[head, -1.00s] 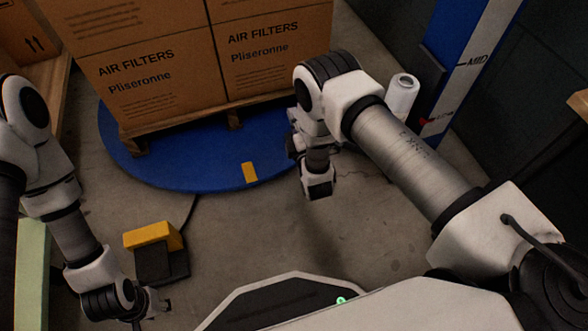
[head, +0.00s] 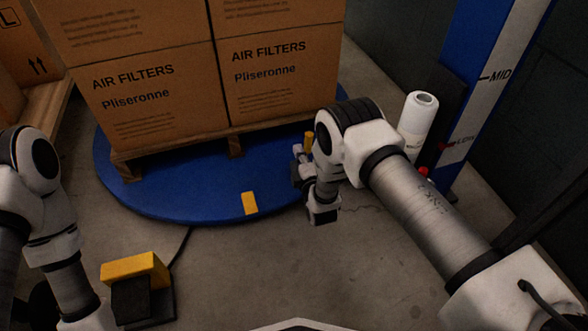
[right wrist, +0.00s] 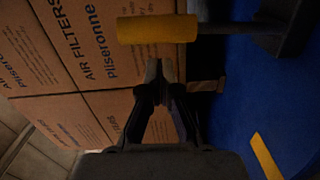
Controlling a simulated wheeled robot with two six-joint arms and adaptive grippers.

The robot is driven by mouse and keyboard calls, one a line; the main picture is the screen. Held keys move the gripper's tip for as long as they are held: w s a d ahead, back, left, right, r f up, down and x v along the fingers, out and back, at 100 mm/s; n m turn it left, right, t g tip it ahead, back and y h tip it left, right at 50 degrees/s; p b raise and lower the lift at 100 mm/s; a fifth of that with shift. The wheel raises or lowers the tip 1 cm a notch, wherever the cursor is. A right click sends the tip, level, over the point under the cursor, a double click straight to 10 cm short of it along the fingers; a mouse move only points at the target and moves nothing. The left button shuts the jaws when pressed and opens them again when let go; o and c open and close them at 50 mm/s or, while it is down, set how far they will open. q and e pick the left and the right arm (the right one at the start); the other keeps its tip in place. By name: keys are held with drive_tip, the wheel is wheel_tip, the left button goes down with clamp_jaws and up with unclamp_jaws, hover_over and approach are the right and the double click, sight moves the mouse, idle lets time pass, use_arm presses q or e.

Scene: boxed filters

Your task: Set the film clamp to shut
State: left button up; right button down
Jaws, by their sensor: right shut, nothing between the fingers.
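The clamp on the blue turntable has a yellow cylindrical handle (right wrist: 158,28) on a dark rod, which runs right to a dark base (right wrist: 280,28) in the right wrist view. In the head view only a bit of the yellow handle (head: 309,141) shows above my right wrist. My right gripper (right wrist: 158,85) is shut and empty, with its fingertips below the handle in the wrist picture, apart from it. In the head view the right gripper (head: 299,158) is partly hidden by my own arm. My left gripper is below the picture edge; only the left arm shows.
Stacked air filter boxes (head: 155,95) stand on a wooden pallet on the blue turntable (head: 170,200). A white film roll (head: 417,125) stands by the blue mast (head: 480,85) at right. A yellow and black pedal (head: 135,280) lies on the floor at left. Front middle floor is clear.

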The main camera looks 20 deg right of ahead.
drive_tip(key=shift+w+d, duration=0.15)
drive_tip(key=shift+d, duration=0.45)
drive_tip(key=shift+d+r, duration=0.1)
drive_tip(key=shift+d, duration=0.05)
drive_tip(key=shift+d+r+m+p, duration=0.1)
drive_tip(key=shift+d+m+p, duration=0.4)
drive_tip(key=shift+d+m, duration=0.2)
drive_tip(key=d+f+m+p, duration=0.1)
drive_tip(key=d+f+m, duration=0.2)
drive_tip(key=d+m, duration=0.4)
drive_tip(key=shift+w+d+f, duration=0.15)
drive_tip(key=shift+d+f, duration=0.25)
drive_tip(key=shift+d, duration=0.7)
